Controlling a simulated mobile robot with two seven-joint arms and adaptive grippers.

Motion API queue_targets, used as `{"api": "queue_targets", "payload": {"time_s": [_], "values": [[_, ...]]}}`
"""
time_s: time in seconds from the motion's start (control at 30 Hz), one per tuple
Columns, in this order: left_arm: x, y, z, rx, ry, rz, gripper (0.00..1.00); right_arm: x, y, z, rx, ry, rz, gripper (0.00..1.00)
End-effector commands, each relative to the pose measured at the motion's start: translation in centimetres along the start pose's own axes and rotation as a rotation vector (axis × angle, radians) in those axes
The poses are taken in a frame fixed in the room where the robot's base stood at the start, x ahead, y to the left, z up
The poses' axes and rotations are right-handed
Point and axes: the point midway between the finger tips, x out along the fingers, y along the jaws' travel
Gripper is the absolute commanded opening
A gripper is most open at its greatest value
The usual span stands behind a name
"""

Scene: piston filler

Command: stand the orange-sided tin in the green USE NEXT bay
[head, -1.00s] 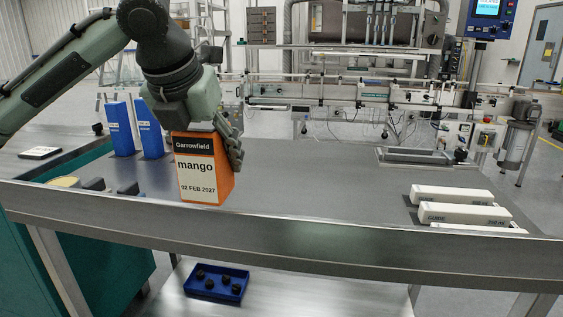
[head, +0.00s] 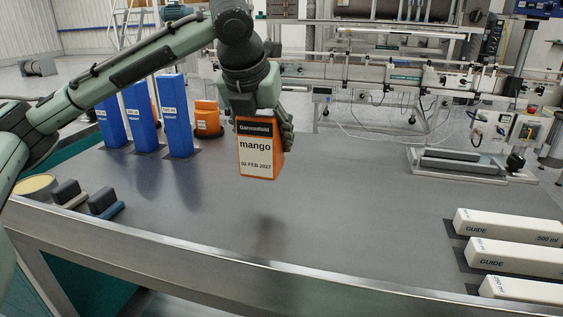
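The orange-sided tin (head: 260,158) has a cream front label reading "Garrowfield mango 02 FEB 2027". My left gripper (head: 262,118), its arm coming in from the left, is shut on the tin's upper part and holds it upright above the grey table (head: 330,215). A soft shadow lies on the table below it. The gripper's far finger is partly hidden by the tin. I see no green USE NEXT bay in this view. My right gripper is not in view.
Several tall blue blocks (head: 175,115) stand at the back left, beside an orange object (head: 207,120). White guide blocks (head: 508,227) lie at the right. The table's middle is clear.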

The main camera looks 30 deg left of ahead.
Motion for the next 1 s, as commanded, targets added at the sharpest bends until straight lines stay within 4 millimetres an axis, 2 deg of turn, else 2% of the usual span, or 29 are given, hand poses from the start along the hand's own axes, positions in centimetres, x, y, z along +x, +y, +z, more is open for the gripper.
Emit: {"api": "queue_targets", "payload": {"time_s": [0.13, 0.33, 0.47, 0.7, 1.0], "values": [[2.8, -1.1, 1.5, 0.0, -0.001, 0.0, 0.0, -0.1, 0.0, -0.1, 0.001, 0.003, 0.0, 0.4], [4.5, -1.8, 2.5, 0.0, -0.003, -0.001, 0.0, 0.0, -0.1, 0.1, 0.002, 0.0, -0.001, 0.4], [5.2, -1.8, 2.2, 0.0, -0.001, 0.001, 0.0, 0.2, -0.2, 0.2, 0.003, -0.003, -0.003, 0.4], [7.9, -1.7, 0.7, 0.0, -0.001, 0.0, 0.0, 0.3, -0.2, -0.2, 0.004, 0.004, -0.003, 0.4], [8.2, -1.7, 0.6, 0.0, -0.003, -0.001, 0.0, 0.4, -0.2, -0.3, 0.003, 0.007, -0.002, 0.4]]}}
